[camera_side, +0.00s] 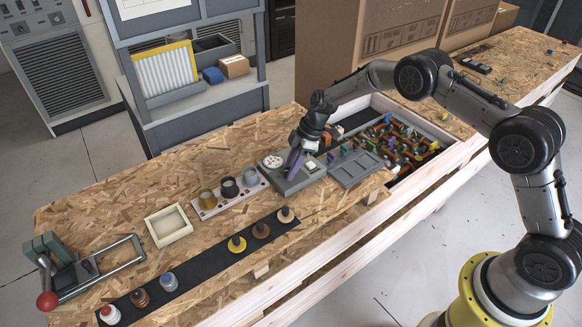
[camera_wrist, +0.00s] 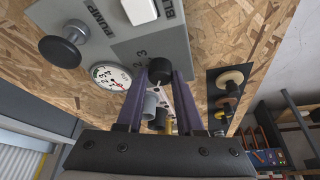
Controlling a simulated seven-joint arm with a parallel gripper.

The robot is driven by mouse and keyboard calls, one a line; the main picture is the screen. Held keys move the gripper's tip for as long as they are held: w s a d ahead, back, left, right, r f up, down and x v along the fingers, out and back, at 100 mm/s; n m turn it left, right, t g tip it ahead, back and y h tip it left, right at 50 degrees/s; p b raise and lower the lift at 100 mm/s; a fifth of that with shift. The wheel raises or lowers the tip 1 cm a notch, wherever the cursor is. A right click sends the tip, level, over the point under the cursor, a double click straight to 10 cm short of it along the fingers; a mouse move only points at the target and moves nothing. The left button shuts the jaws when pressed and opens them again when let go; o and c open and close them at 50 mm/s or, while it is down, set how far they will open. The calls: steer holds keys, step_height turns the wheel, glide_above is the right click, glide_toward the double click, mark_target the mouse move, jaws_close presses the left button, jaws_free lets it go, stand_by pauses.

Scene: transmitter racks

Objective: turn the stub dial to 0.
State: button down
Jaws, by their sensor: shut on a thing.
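The stub dial (camera_wrist: 160,69) is a short black knob on a grey panel (camera_wrist: 188,45) in the wrist view. The numerals 2 and 3 show on the panel beside it. The other numerals and any pointer mark are hidden or too small to read. My gripper (camera_wrist: 162,76) has its two purple fingers closed on either side of the dial, holding it. In the side view, my gripper (camera_side: 293,168) reaches down to the grey panel box (camera_side: 288,187), and its fingers hide the dial.
The panel also carries a round white gauge (camera_wrist: 108,75), a black PUMP knob (camera_wrist: 62,46) and a white block (camera_wrist: 139,10) by lettering. A rack of cups (camera_side: 229,194) stands left of the panel; a grey tray (camera_side: 355,170) and a bin of parts (camera_side: 410,142) lie right.

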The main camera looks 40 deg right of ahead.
steer(key=shift+d, duration=0.1)
stand_by(0.4)
steer(key=c, duration=0.5)
jaws_free()
steer(key=shift+c, duration=0.2)
steer(key=v, duration=1.3)
steer(key=shift+r, duration=0.4)
steer(key=shift+d, duration=0.1)
